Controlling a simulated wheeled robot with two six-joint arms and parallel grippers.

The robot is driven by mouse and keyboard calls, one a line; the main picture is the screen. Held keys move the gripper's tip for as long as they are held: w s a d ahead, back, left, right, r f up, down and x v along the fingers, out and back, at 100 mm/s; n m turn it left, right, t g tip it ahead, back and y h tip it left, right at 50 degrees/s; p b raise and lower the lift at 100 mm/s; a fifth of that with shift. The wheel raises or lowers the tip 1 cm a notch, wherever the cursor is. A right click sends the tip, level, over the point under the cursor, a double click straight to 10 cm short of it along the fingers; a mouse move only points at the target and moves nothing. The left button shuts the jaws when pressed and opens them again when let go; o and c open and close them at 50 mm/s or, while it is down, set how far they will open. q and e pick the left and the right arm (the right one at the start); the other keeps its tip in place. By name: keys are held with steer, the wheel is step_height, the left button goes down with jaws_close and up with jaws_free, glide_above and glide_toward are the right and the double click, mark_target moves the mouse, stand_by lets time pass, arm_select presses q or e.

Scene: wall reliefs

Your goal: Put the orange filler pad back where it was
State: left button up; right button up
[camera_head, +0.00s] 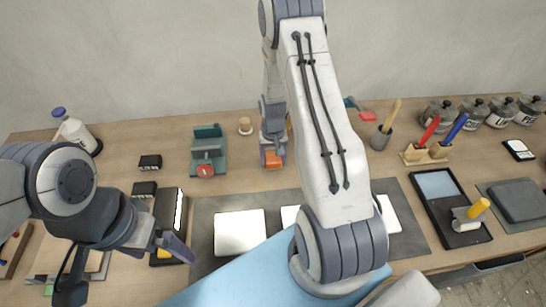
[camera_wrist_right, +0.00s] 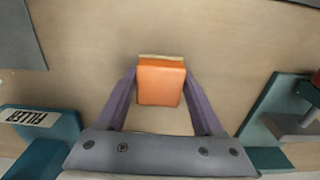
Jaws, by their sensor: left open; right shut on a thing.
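The orange filler pad (camera_head: 273,159) is a small orange block in the head view, at the back half of the table. My right gripper (camera_wrist_right: 160,92) is shut on the orange pad (camera_wrist_right: 160,84), with one purple finger on each side. A thin cream strip shows along the pad's far edge. I cannot tell whether the pad touches the table. A teal piece with a "FILLER" label (camera_wrist_right: 32,118) stands left of the gripper in the right wrist view; my right arm seems to hide it in the head view. My left gripper (camera_head: 178,247) is open and empty at the lower left.
A teal fixture with a red knob (camera_head: 207,150) stands left of the pad; part of it shows in the wrist view (camera_wrist_right: 292,118). A dark mat (camera_head: 203,232) lies in front. Pen holder (camera_head: 428,152), jars (camera_head: 440,112) and a dark tray (camera_head: 470,240) are at the right.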

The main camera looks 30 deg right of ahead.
mark_target(273, 158)
steer(key=shift+f, duration=0.2)
steer(key=o, duration=1.3)
steer(key=shift+r, duration=0.15)
steer(key=shift+r, duration=0.55)
step_height(273, 158, up, 11)
steer(key=b, duration=0.2)
steer(key=shift+b, duration=0.3)
